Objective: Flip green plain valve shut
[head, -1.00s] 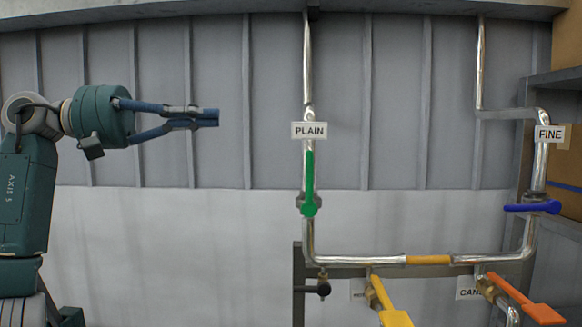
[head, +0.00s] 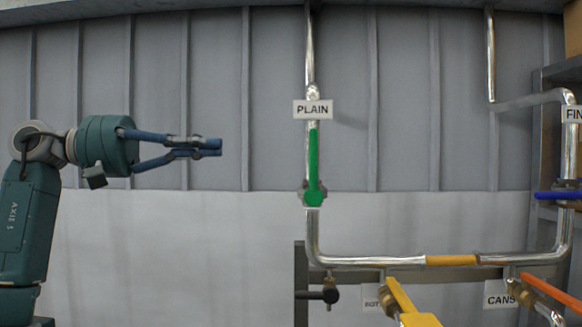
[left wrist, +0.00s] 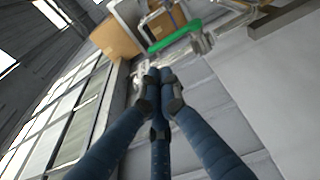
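The green valve handle (head: 314,166) stands upright, in line with the vertical steel pipe, just below the PLAIN sign (head: 313,110). Its hub is at the handle's lower end. My left gripper (head: 221,148) is to the left of the handle, clear of it, with its fingers pointing right and their tips close together. In the left wrist view the fingertips (left wrist: 158,78) are together with nothing between them, and the green handle (left wrist: 174,36) shows beyond them. My right gripper is not in view.
A blue handle (head: 558,195) lies level on the right pipe by the FINE sign (head: 573,114). Yellow (head: 401,295) and orange (head: 552,291) handles stick out below the horizontal pipe. A dark fitting (head: 330,295) hangs at lower middle. The wall left of the pipe is clear.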

